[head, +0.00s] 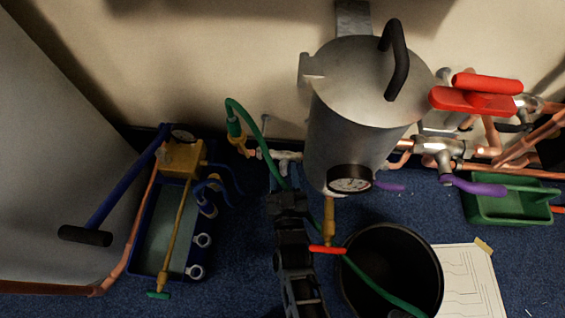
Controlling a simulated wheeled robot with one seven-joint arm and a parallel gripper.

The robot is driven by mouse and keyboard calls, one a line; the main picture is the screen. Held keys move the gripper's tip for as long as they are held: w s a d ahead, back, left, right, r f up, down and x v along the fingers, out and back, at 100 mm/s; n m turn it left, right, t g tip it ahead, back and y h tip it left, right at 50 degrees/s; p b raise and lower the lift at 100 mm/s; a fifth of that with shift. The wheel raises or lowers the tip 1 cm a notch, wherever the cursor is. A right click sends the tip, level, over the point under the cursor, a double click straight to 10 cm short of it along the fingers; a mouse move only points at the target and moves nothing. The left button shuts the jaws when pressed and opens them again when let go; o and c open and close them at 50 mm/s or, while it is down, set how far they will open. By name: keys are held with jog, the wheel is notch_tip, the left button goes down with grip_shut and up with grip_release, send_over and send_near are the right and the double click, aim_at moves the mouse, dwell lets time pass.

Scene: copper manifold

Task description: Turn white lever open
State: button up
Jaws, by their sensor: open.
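A small white lever (284,155) shows just left of the grey metal tank (355,120), low against the wall. It is small in the head view, and its exact angle is hard to read. A green hose (266,148) passes close to its left end. My gripper (284,186) is a little below the lever in the picture, at the top end of my dark arm. It is open; its fingertips are dark and hard to make out. I cannot tell whether they touch the lever.
A red lever (328,250) and a black bucket (432,270) are right of my arm. Copper pipes with a large red handle (474,101) and purple levers (474,187) are at right. A blue-handled pump (115,195) stands left. Blue carpet lies between pump and arm.

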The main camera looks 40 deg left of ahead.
jog(key=shift+b+x, duration=0.35)
jog(key=shift+x, duration=1.1)
jog(key=shift+c, duration=0.2)
grip_shut()
